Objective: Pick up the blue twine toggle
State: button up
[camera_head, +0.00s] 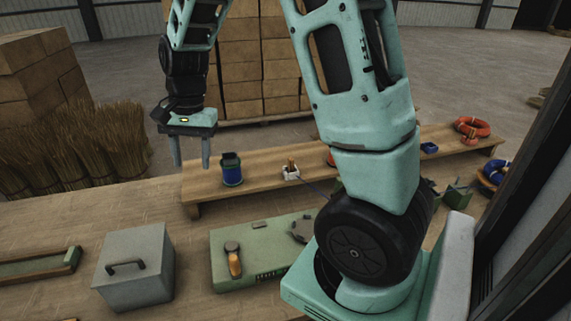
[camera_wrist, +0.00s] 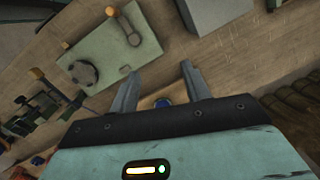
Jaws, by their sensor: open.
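A blue twine spool (camera_head: 232,172) with a dark top and green base stands upright on the low wooden bench. I cannot make out a separate toggle on it. My gripper (camera_head: 191,153) hangs above the bench's left end, pointing down, left of the spool and apart from it. Its fingers are open with nothing between them in the head view. In the wrist view, a small blue piece (camera_wrist: 162,103) shows below, between the open fingers (camera_wrist: 159,80), mostly hidden by my gripper body; it looks like the spool.
A white holder (camera_head: 291,173) stands right of the spool. On the bench's right lie an orange coil (camera_head: 472,126) and a small blue box (camera_head: 429,148). A green machine (camera_head: 262,252) and grey box (camera_head: 137,268) stand on the front table. Straw bundles (camera_head: 75,145) stand left.

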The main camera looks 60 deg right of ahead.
jog(key=d+m, duration=0.8)
jog(key=d, duration=1.1)
jog(key=m+h+p, duration=0.2)
jog(key=m+p, duration=0.2)
jog(key=m, duration=0.3)
send_over(291, 159)
jog(key=f, duration=1.1)
jog(key=shift+w+f, duration=0.25)
jog(key=shift+f, duration=0.15)
jog(key=shift+s+d+f+p, duration=0.1)
jog(key=shift+f+p, duration=0.6)
jog(key=shift+f, duration=0.95)
jog(key=shift+s+f+p, duration=0.1)
jog(key=shift+f+p, duration=0.55)
jog(key=shift+f, duration=0.95)
jog(key=shift+c, duration=0.4)
grip_shut()
